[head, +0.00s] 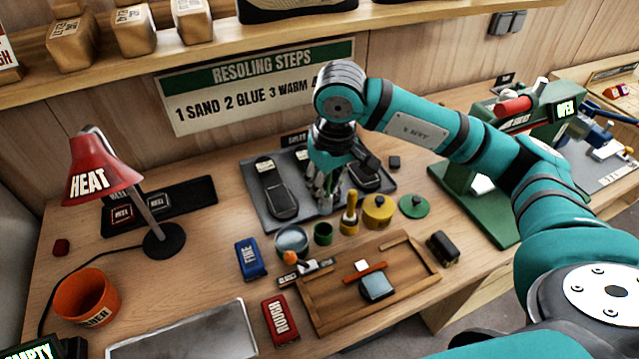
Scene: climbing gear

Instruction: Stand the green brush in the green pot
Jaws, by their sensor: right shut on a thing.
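The green pot (323,234) is a small open dark-green cup on the bench, between a glass dish and a yellow brush. My right gripper (327,196) points down just behind and above the green pot, over the front edge of the grey tray. It is shut on a thin greenish thing, which looks like the green brush; the fingers hide most of it, and its lower end is hard to make out. The brush appears apart from the pot, though the gap is hard to judge. My left gripper is not in view.
A yellow brush (349,213) stands upright close right of the green pot, beside a yellow lidded pot (378,211) and a green lid (414,206). A glass dish (292,241) is close left. A wooden tray (412,292) lies in front; a grey tray (257,200) with soles lies behind.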

